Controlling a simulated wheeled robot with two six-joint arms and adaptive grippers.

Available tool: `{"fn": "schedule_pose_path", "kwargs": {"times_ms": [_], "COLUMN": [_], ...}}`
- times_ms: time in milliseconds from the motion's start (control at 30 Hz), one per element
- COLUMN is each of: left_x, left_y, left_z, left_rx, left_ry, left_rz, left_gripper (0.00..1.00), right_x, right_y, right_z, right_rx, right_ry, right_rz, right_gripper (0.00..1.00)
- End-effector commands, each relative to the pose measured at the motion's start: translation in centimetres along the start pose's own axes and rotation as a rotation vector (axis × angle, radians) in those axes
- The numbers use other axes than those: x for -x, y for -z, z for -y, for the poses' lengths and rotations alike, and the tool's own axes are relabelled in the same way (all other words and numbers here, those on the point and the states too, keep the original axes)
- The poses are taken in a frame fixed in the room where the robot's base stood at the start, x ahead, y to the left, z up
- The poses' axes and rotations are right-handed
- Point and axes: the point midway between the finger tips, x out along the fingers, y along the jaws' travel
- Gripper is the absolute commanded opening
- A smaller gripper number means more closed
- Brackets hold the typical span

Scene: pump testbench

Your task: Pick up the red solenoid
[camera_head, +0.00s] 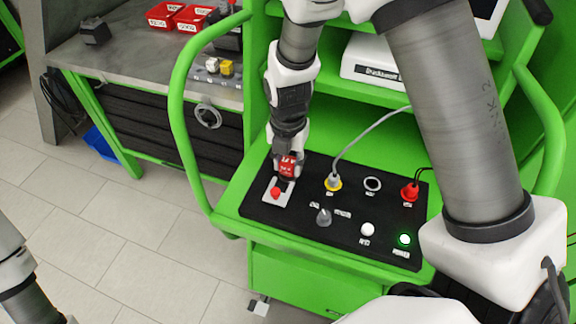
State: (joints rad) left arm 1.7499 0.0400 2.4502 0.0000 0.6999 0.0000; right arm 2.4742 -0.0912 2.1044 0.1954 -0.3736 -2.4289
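A small red solenoid (287,168) with pale lettering is between the fingers of my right gripper (288,162). The gripper points down at the left rear of the black control panel (297,222), and its fingers flank the solenoid on both sides. The solenoid shows just behind a white plate (270,197) with a red knob (276,192). Whether its underside touches the panel is unclear. Only part of my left arm shows at the lower left; its gripper is out of view.
A grey workbench (130,52) holds red bins (180,16) and yellow and white solenoids (220,67).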

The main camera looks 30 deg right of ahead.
Motion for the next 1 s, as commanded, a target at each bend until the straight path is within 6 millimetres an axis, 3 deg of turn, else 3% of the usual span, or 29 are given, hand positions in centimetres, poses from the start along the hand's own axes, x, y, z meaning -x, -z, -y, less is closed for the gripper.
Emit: {"fn": "schedule_pose_path", "kwargs": {"times_ms": [367, 800, 1000], "left_x": [-0.2, -1.7, -1.6], "left_y": [0.0, 0.0, 0.0], "left_z": [0.0, 0.0, 0.0], "left_rx": [0.000, 0.000, 0.000], "left_ry": [0.000, 0.000, 0.000], "left_rz": [0.000, 0.000, 0.000], "left_gripper": [0.85, 0.85, 0.85], "right_x": [0.4, 9.2, 10.1], "right_y": [0.0, -0.1, 0.0], "right_z": [0.0, -0.1, 0.0], "right_rx": [0.000, 0.001, 0.000], "right_ry": [-0.001, -0.002, 0.000], "right_rz": [0.001, 0.001, -0.001], "right_gripper": [0.00, 0.00, 0.00]}}
